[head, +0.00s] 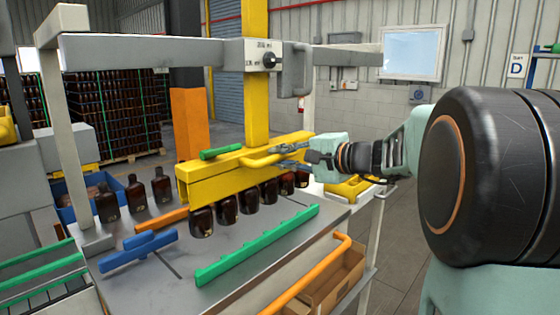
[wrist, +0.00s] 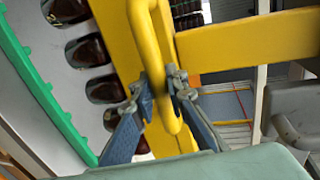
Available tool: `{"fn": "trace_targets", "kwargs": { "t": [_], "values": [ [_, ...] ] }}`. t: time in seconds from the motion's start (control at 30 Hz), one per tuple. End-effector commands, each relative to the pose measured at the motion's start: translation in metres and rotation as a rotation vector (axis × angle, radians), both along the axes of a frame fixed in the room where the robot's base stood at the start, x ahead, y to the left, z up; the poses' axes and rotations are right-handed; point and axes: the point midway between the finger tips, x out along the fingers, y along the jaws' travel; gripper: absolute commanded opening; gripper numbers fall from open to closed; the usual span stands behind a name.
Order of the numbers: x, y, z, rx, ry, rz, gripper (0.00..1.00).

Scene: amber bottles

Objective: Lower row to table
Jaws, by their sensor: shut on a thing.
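A yellow lifting beam (head: 222,181) hangs from a yellow column (head: 256,80) over the grey table (head: 200,262). A row of several amber bottles (head: 226,209) is upright under the beam, their necks hidden by it. I cannot tell whether their bases touch the table. My gripper (head: 288,155) comes from the right and is shut on the beam's yellow handle bar (head: 262,158). In the wrist view my gripper's fingers (wrist: 164,88) close on both sides of the handle bar (wrist: 158,60), with the bottles (wrist: 88,52) at left.
A green toothed rail (head: 258,246) lies along the table's front, and a blue piece (head: 140,250) at left. Several separate amber bottles (head: 135,194) stand behind at left. An orange bar (head: 162,221) is near the beam's left end. An orange rail (head: 310,275) runs along the right edge.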

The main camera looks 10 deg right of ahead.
Motion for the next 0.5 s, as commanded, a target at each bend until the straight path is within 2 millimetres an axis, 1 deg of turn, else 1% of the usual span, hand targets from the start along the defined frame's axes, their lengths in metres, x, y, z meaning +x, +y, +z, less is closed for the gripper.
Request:
{"fn": "trace_targets", "kwargs": {
  "t": [0.03, 0.3, 0.5],
  "values": [
    [0.000, -0.001, -0.022, -0.002, 0.004, 0.000, 0.00],
    [0.000, 0.000, -0.065, -0.002, 0.004, 0.000, 0.00],
    [0.000, 0.000, -0.091, -0.002, 0.004, 0.000, 0.00]
  ]
}}
